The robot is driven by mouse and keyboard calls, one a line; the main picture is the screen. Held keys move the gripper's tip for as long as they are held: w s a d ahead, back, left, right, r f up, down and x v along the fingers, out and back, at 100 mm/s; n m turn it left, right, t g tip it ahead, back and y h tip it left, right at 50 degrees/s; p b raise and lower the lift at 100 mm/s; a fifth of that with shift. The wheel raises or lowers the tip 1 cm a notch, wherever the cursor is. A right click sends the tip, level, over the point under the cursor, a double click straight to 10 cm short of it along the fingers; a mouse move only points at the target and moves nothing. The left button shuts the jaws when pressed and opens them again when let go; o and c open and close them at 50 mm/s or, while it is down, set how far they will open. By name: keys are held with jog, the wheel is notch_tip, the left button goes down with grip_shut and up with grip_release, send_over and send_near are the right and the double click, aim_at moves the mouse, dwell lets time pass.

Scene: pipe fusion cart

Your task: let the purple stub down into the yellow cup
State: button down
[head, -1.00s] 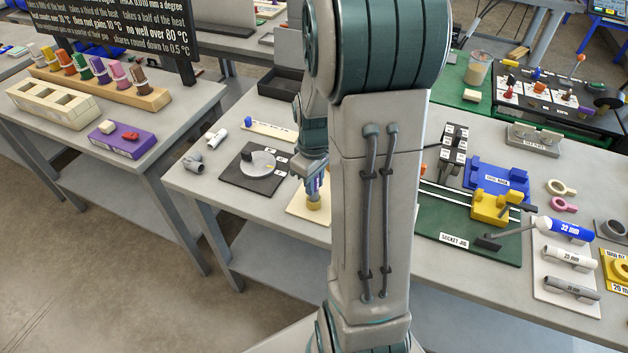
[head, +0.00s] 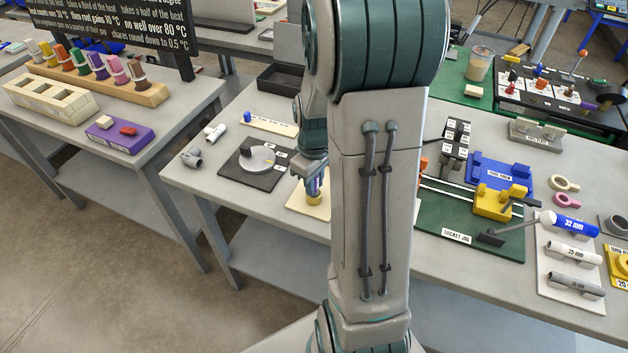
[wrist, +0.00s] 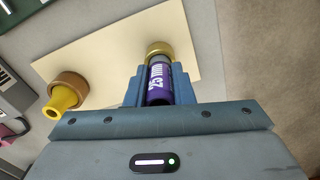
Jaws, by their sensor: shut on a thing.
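My gripper (wrist: 157,84) is shut on the purple stub (wrist: 158,80), which carries white lettering and lies between the fingers in the wrist view. The yellow cup (wrist: 158,47) shows as a gold rim at the stub's far end, in line with it. In the head view my gripper (head: 316,184) is right above the yellow cup (head: 313,198), which stands on a cream board (head: 304,205). The stub's end meets the cup's mouth in the picture; how deep it sits is hidden.
A brown-collared piece with a yellow spout (wrist: 65,92) stands near the board's edge in the wrist view. A black plate with a round dial (head: 257,160) is left of the gripper. The green socket jig (head: 455,228) is to the right, beyond my arm.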

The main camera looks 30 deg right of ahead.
jog(key=c, duration=1.2)
grip_release()
jog(key=shift+o, duration=0.2)
notch_tip(320, 180, up, 14)
jog(key=s+a+m+t, duration=0.3)
jog(key=s+a+m, duration=0.1)
jog(key=s+a, duration=0.8)
jog(key=shift+s+f+m, duration=0.2)
jog(key=shift+s+m, duration=0.05)
jog(key=shift+m, duration=0.05)
